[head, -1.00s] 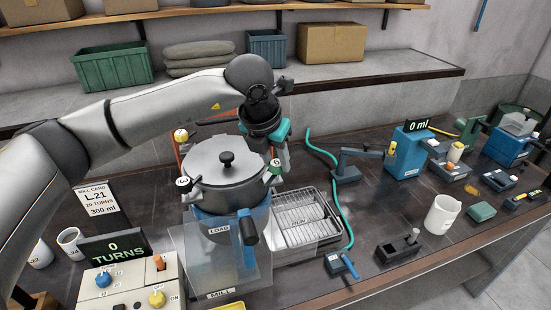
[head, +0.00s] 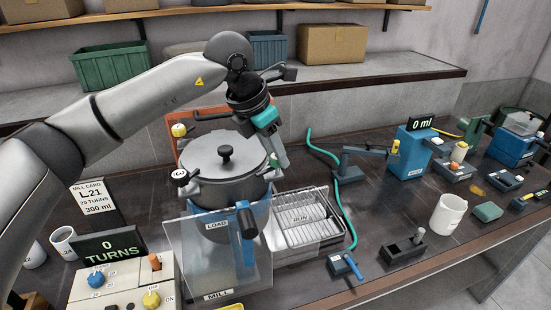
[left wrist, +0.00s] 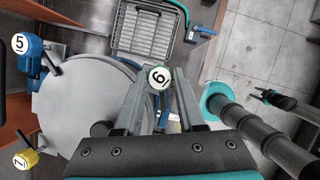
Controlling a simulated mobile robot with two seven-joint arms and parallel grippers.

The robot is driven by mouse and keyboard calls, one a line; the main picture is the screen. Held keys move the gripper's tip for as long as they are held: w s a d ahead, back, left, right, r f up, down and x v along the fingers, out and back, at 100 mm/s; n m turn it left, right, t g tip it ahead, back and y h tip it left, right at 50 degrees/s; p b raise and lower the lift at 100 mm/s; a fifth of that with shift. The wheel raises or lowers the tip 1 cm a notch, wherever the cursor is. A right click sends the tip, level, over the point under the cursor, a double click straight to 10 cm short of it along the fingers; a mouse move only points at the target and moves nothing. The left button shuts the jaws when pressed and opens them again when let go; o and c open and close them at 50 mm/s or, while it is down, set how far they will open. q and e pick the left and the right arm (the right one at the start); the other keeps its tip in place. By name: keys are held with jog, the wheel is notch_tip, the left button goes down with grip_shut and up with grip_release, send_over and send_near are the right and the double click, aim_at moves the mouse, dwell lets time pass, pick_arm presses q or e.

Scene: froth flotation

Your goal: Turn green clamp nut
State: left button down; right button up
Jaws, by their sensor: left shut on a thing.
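The grey mill drum (head: 222,185) stands at centre left with its lid and black knob on top. The green clamp nut (left wrist: 159,77), with a round cap marked 6, sits at the drum's right rim. In the left wrist view it is between my fingers. My left gripper (left wrist: 157,84) is shut on it. In the head view my left gripper (head: 276,162) reaches down to that rim, tilted, and largely hides the nut.
A yellow nut (head: 179,130) and a nut with a white cap (head: 180,176) sit elsewhere around the drum. A clear guard (head: 195,262) stands in front. A wire tray (head: 302,222) lies to the right. A control box reads 0 TURNS (head: 107,244).

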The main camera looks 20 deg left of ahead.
pick_arm(q)
jog(key=m, duration=0.2)
jog(key=shift+m+g+h, duration=0.4)
jog(key=m, duration=0.2)
jog(key=shift+w+a+r+m+g+h, duration=0.1)
jog(key=shift+w+m+g+h, duration=0.05)
jog(key=shift+m+g+h, duration=0.2)
jog(key=m+g, duration=0.1)
jog(key=m, duration=0.3)
jog(key=shift+w+g, duration=0.1)
jog(key=shift+g, duration=0.25)
jog(key=shift+m+g+p, duration=0.45)
jog(key=shift+m+g, duration=0.15)
jog(key=shift+m, duration=0.95)
jog(key=c, duration=0.5)
grip_release()
